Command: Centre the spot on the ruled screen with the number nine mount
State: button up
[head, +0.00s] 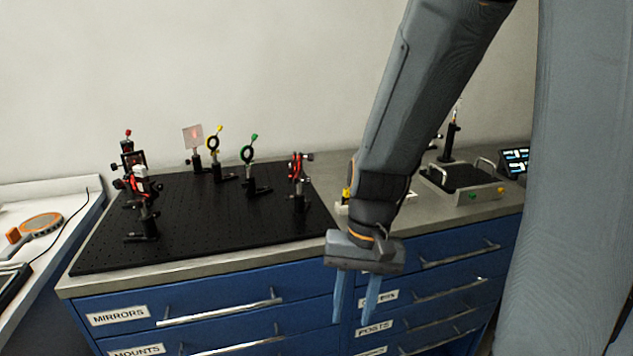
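The screen (193,135) is a small pale square on a black post at the back of the black optical breadboard (190,228). A faint reddish spot shows on it; its ruling is too small to make out. Several mounts stand on the breadboard: a yellow-knobbed ring mount (213,144), a green-knobbed ring mount (248,155), a red-knobbed mount (297,170) and a cluster with red knobs (135,175) at the left. I cannot read a number nine on any. My gripper (357,310) hangs in front of the drawers, fingers down, apart and empty, away from the mounts.
Blue drawers (240,285) with silver handles are below the bench top. A grey tray with handles (462,180) and a small display (515,160) stand at the right. An orange round tool (40,224) lies on a white side table (68,220).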

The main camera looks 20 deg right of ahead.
jog(key=w+a+r+m+g+y, duration=0.1)
jog(key=w+a+m+y, duration=0.1)
jog(key=m+y, duration=0.4)
jog(key=m+t+y+b, duration=0.1)
jog(key=m+t+y, duration=0.8)
jog(key=m, duration=0.5)
send_near(310, 180)
jog(key=t, duration=0.1)
jog(key=shift+h, duration=0.3)
jog(key=p+x, duration=0.1)
jog(key=x, duration=0.7)
jog(key=shift+s, duration=0.2)
grip_shut()
